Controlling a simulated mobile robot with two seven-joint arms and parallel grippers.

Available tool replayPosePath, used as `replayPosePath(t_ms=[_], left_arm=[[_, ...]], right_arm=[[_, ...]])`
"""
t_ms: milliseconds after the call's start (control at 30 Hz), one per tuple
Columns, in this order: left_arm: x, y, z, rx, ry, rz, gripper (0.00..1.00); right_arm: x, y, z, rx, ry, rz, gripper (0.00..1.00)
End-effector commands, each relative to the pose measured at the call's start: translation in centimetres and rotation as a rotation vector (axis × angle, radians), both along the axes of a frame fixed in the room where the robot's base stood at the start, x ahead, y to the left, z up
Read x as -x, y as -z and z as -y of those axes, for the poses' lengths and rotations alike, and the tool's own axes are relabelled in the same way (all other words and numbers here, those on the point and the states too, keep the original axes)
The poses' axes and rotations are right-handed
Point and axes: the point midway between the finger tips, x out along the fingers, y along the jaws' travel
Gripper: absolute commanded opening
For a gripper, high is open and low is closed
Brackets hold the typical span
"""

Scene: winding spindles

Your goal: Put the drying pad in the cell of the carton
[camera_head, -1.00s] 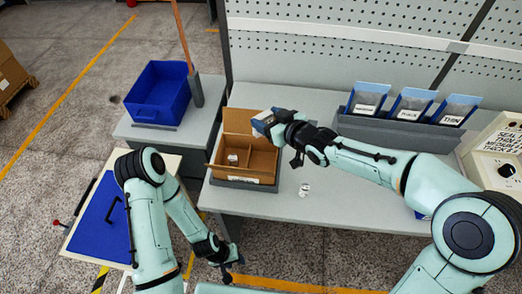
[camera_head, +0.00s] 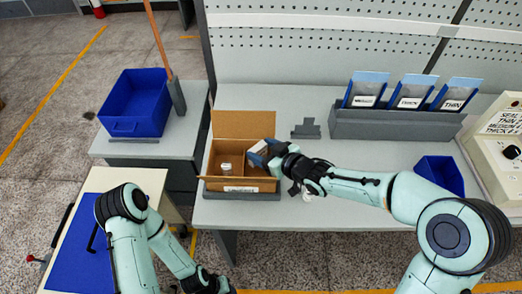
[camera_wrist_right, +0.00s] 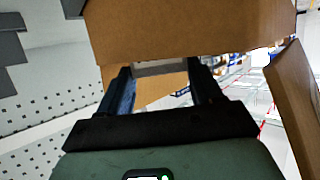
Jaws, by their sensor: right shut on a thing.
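The open brown carton (camera_head: 258,122) stands on the grey bench in the head view, with a divider inside and a label on its tray's front. A small white item (camera_head: 226,167) sits in its left cell. My right gripper (camera_head: 263,153) is at the carton's right side, at rim height. It is shut on a pale thing, apparently the drying pad (camera_wrist_right: 160,68), which shows between the fingers in the wrist view beside carton cardboard (camera_wrist_right: 190,30). The right cell is mostly hidden by the gripper. My left gripper (camera_head: 205,282) is low at the bottom edge, its jaws unclear.
A blue bin (camera_head: 135,105) stands on a side table at left. A grey rack (camera_head: 395,123) with several labelled blue-backed pouches is at the back right. A small blue bin (camera_head: 440,174) and a control box (camera_head: 500,145) are at right. Bench behind my right arm is mostly clear.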

Motion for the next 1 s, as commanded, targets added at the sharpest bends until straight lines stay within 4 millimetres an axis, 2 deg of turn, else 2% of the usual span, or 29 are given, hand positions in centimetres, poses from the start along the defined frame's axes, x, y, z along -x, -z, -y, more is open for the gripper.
replayPosePath(t_ms=[133,600,633,667,1000], left_arm=[[-0.1,-0.1,0.1,0.001,0.001,0.002,0.43],[0.4,0.8,0.0,0.0,0.001,-0.004,0.43],[0.4,0.7,0.0,0.0,0.001,-0.004,0.43],[0.4,0.7,0.0,0.0,0.001,-0.004,0.43],[0.2,0.5,0.0,0.001,0.001,-0.002,0.43]], right_arm=[[-0.1,-0.2,0.0,0.0,0.001,0.002,0.35],[-0.1,1.0,0.0,0.0,0.001,0.001,0.35],[-0.1,1.0,0.0,0.0,0.001,0.001,0.68],[-0.1,1.0,0.0,0.0,0.001,0.001,0.76],[-0.1,0.6,0.0,0.0,0.001,0.002,0.76]])
